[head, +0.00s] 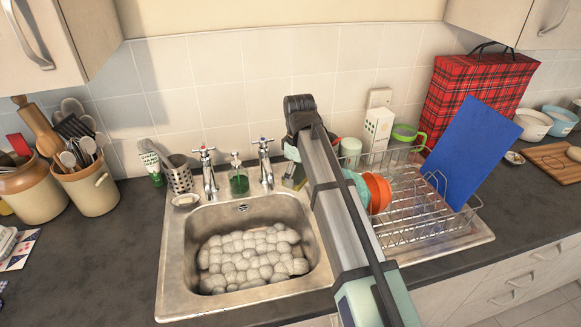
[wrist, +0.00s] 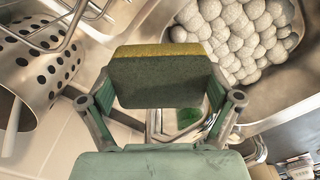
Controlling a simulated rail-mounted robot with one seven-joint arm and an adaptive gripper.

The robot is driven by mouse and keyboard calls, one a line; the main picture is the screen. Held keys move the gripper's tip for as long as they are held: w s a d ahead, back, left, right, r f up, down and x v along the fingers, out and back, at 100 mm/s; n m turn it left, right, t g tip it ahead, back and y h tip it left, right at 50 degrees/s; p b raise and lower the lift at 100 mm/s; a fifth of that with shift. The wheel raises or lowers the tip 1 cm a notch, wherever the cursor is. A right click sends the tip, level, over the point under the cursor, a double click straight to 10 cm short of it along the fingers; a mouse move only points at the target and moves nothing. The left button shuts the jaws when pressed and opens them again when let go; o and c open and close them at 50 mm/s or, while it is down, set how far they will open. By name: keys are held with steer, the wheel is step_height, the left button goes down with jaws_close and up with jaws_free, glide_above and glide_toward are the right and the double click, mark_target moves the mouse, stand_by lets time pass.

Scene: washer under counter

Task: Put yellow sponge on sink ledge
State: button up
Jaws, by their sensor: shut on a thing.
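The sponge (wrist: 160,78), dark green with a yellow layer along its top edge in the wrist view, sits between the two fingers of my gripper (wrist: 160,98). My gripper is shut on it. In the head view my arm hides most of the gripper, and a small yellowish piece of the sponge (head: 295,183) shows left of the arm, right of the right tap. The steel sink ledge (head: 224,192) runs behind the basin, with two taps and a green soap bottle (head: 239,182) on it. The sponge appears held above the right part of this ledge; its exact height is unclear.
The basin (head: 197,222) holds a mass of grey rounded lumps. A wire dish rack (head: 420,215) with an orange bowl (head: 378,192) and a blue board (head: 470,153) stands right of my arm. A perforated steel holder (wrist: 38,68) is close by at left in the wrist view.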

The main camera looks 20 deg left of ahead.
steer(key=w+a+p, duration=0.1)
steer(key=w+a, duration=0.1)
steer(key=w, duration=0.1)
steer(key=w+a+f+p, duration=0.1)
steer(key=w+a, duration=0.1)
steer(key=w, duration=0.1)
steer(key=w+a+f+p, duration=0.1)
steer(key=w, duration=0.1)
steer(key=shift+w+a, duration=0.4)
steer(key=shift+f+p, duration=1.1)
steer(key=shift+f, duration=1.05)
steer(key=shift+w+a+f+p, duration=0.1)
steer(key=shift+w+f+p, duration=0.1)
steer(key=shift+p, duration=0.1)
steer(key=shift+f, duration=0.2)
steer(key=shift+f, duration=0.15)
steer(key=o, duration=0.9)
